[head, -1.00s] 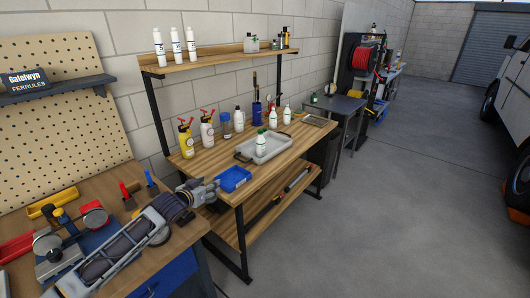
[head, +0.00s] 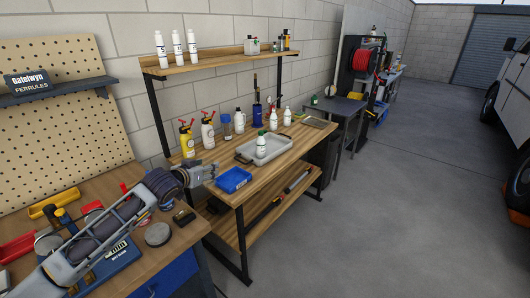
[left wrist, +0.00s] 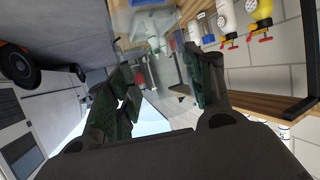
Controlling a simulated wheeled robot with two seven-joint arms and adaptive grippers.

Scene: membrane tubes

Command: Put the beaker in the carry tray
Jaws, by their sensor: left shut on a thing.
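My left gripper (head: 205,172) is near the left end of the middle workbench, left of the blue bin. In the left wrist view its dark fingers (left wrist: 160,78) are shut on a clear, see-through beaker (left wrist: 158,60). The beaker is hard to make out in the head view. The carry tray (head: 243,157) is a light grey tray with dark handles on the middle bench, to the right of and beyond my gripper. A white bottle with a green cap (head: 262,146) stands in it. My right gripper is not in view.
A blue bin (head: 233,180) sits at the bench's front edge, between my gripper and the tray. Behind stand a yellow bottle (head: 187,142), a white bottle (head: 208,133) and several others. A shelf (head: 222,63) hangs above. The left bench holds tools.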

